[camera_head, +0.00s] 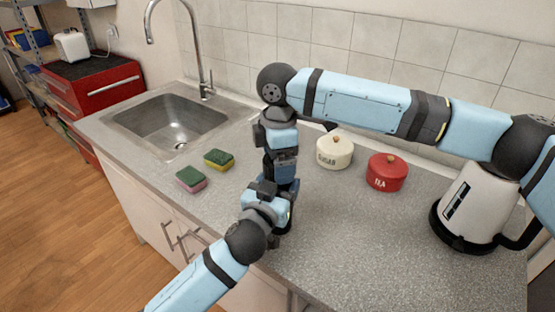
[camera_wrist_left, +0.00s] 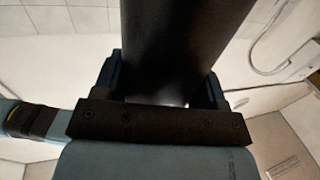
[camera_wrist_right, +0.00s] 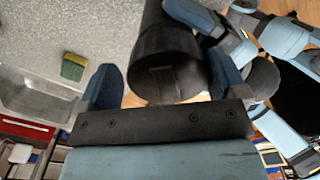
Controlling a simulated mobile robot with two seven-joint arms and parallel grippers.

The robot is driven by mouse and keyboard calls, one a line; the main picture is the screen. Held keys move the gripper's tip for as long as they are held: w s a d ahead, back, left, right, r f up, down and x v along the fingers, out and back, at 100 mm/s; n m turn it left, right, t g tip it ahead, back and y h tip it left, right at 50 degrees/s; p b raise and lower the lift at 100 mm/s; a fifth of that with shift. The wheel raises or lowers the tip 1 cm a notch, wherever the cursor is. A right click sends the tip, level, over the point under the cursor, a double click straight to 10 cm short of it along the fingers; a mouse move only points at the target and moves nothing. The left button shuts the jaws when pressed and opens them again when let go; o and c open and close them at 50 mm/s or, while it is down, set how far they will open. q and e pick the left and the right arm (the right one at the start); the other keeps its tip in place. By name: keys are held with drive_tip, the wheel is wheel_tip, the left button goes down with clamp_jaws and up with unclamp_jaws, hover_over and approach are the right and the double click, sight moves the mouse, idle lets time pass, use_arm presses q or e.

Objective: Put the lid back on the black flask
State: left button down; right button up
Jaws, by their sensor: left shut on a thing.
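The black flask (camera_wrist_left: 180,45) fills the space between the fingers of my left gripper (camera_wrist_left: 163,82), which is shut on it. In the right wrist view a black cylinder end (camera_wrist_right: 165,75), in line with the flask body, lies between the fingers of my right gripper (camera_wrist_right: 165,88). A gap shows between the left-hand finger and the cylinder, so the right gripper is open around it; the other finger is close beside it. I cannot tell whether this end is the lid or the bare flask top. In the head view my arms hide the flask.
A cream sugar pot (camera_head: 334,152) and a red tea pot (camera_head: 386,173) stand right of my grippers. A white kettle (camera_head: 474,205) is farther right. Two sponges (camera_head: 191,179) (camera_head: 219,159) lie near the sink (camera_head: 172,122). The front right of the counter (camera_head: 370,240) is clear.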

drive_tip(key=shift+s+a, duration=0.1)
drive_tip(key=shift+s, duration=0.15)
idle(0.3)
drive_tip(key=shift+r, duration=0.1)
wheel_tip(320, 180, up, 4)
drive_tip(key=shift+r, duration=0.1)
drive_tip(key=shift+o, duration=0.3)
drive_tip(key=shift+w+r, duration=0.1)
drive_tip(key=shift+r, duration=0.15)
wheel_tip(320, 180, up, 12)
drive_tip(key=shift+f, duration=0.2)
idle(0.3)
